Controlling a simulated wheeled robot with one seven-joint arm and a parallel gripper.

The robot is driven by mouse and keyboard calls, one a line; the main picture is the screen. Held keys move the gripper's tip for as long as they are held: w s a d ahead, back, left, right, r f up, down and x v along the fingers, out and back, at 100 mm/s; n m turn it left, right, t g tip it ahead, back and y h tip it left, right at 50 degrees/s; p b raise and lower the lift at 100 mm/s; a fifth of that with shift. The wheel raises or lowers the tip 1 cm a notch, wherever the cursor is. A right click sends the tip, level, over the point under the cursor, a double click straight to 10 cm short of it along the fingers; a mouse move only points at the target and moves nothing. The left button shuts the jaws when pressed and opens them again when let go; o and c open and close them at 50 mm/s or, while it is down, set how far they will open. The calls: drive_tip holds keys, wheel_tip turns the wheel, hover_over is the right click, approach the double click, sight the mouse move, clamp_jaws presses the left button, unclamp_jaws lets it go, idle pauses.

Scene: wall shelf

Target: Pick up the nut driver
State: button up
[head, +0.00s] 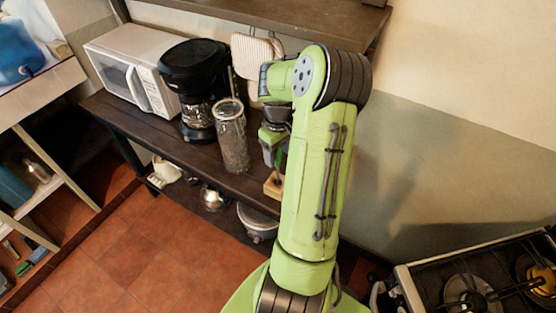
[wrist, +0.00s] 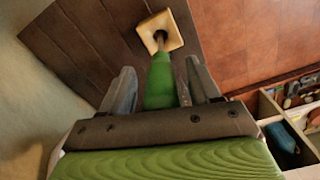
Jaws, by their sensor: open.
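The nut driver (wrist: 160,82) has a green handle and a thin dark shaft. In the wrist view its shaft runs into the hole of a pale wooden block (wrist: 170,24). My gripper (wrist: 160,66) is open, with one finger on each side of the green handle. A gap shows at the left finger; at the right I cannot tell whether it touches. In the head view my gripper (head: 273,152) is above the wooden block (head: 272,187) at the dark shelf's edge, and my arm hides much of that area.
On the dark shelf (head: 150,140) stand a white microwave (head: 127,62), a black coffee maker (head: 192,82) and a tall glass jar (head: 232,138), the jar close left of my gripper. An upper shelf (head: 270,20) hangs above. A stove (head: 480,285) is at lower right.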

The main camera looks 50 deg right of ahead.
drive_tip(key=shift+f, duration=0.1)
clamp_jaws()
idle(0.3)
